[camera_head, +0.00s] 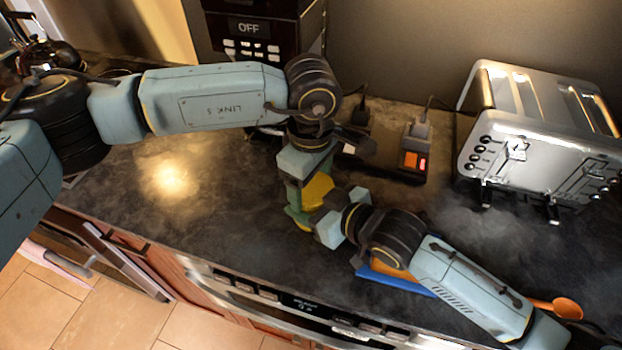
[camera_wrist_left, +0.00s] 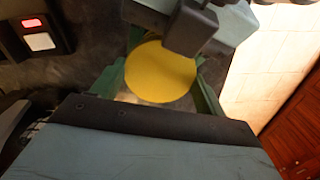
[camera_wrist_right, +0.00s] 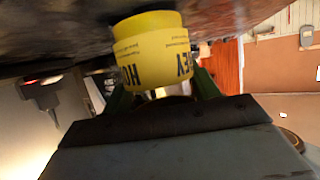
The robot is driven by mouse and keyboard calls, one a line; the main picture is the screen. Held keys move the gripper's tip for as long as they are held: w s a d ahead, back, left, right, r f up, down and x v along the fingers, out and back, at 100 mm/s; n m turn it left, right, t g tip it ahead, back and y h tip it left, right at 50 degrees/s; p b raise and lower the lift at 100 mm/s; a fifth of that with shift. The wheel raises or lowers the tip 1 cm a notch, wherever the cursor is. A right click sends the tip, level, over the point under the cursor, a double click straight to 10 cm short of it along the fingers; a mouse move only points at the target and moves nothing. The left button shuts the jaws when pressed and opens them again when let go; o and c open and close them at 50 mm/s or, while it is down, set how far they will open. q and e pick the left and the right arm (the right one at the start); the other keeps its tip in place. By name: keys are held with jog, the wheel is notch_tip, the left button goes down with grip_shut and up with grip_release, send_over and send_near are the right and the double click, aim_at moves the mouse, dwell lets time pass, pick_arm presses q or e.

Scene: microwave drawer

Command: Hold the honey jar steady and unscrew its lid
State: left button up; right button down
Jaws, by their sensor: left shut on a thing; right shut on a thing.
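The yellow honey jar (camera_head: 317,188) stands on the dark counter, partly hidden by both of my grippers. My left gripper (camera_head: 308,175) reaches down from above and is shut at the top of the jar. In the left wrist view the round yellow lid (camera_wrist_left: 160,72) lies between its green fingers. My right gripper (camera_head: 312,212) comes from the lower right and is shut on the jar from the side. In the right wrist view the jar's label (camera_wrist_right: 152,55) appears upside down between the green fingers. The exact finger contacts are hidden.
A chrome toaster (camera_head: 535,135) stands at the right. A black appliance reading OFF (camera_head: 250,28) is at the back, with a red-lit device (camera_head: 411,160) to its right. A blue item (camera_head: 395,280) and an orange spoon-like object (camera_head: 565,308) lie near my right arm.

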aim_at(311, 186)
pick_arm(q)
jog(key=n, duration=0.5)
pick_arm(e)
jog(key=shift+a, duration=0.1)
pick_arm(q)
jog(key=shift+w, duration=0.1)
jog(key=shift+r, duration=0.2)
jog(key=shift+r, duration=1)
jog(key=shift+r, duration=2)
pick_arm(e)
jog(key=shift+c, duration=1.5)
grip_release()
